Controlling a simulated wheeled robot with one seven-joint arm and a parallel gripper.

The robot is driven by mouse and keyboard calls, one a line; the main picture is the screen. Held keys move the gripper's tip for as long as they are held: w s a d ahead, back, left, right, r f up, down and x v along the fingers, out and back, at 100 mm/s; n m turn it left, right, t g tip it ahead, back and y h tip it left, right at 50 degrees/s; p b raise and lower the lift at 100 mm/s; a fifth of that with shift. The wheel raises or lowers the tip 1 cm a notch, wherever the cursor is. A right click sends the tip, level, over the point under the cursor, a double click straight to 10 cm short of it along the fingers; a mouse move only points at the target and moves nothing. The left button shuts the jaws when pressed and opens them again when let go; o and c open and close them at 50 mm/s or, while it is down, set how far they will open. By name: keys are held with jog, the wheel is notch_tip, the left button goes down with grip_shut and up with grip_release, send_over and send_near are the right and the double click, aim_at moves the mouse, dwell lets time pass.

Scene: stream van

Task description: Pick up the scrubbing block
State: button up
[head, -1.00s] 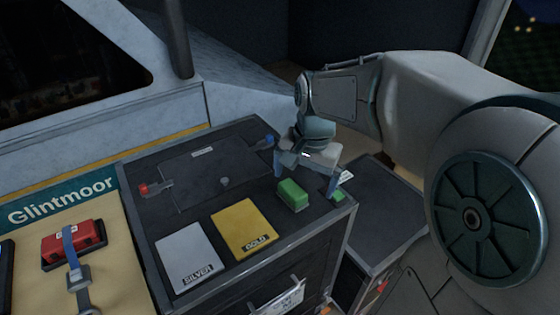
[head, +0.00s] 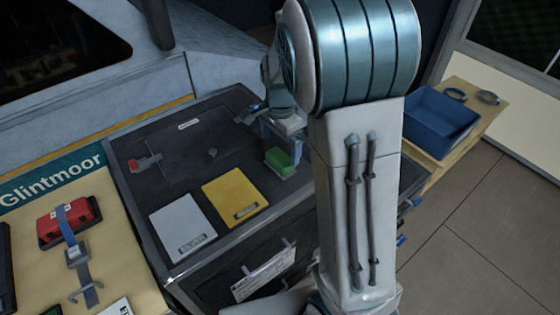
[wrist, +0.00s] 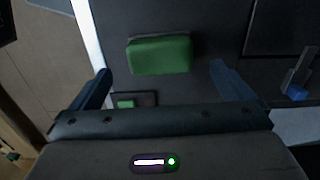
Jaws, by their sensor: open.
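The scrubbing block appears to be the green block (head: 279,160), a rectangular piece lying on the dark cabinet top (head: 225,130) near its right edge. It also shows in the wrist view (wrist: 160,56), upper middle, just beyond the fingertips. My gripper (head: 281,147) is open above and around the block in the head view, with its blue-grey fingers spread wider than the block. In the wrist view my gripper (wrist: 160,78) has one finger on each side, and nothing is between them. My arm hides part of the cabinet's right side.
A gold card (head: 234,197) and a silver card (head: 183,226) lie left of the block. A small green piece (wrist: 126,104) sits near the left finger. A blue bin (head: 440,122) stands on a wooden bench at right. A red case (head: 69,219) is at left.

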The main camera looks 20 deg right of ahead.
aim_at(280, 156)
jog(key=shift+f+p, duration=0.4)
jog(key=shift+f, duration=2.5)
jog(key=c, duration=1)
jog(key=shift+r, duration=0.5)
jog(key=r, duration=0.2)
jog(key=d+r+b, duration=0.1)
jog(key=shift+w+d+r, duration=0.1)
jog(key=shift+r, duration=0.25)
jog(key=d+r, duration=0.2)
jog(key=d, duration=0.1)
jog(key=d+r, duration=0.2)
jog(key=d, duration=0.2)
jog(key=d+r+b, duration=0.1)
jog(key=d+r, duration=0.1)
jog(key=d, duration=0.1)
jog(key=shift+w+d+r, duration=0.2)
jog(key=shift+w+d, duration=0.05)
jog(key=shift+w, duration=0.1)
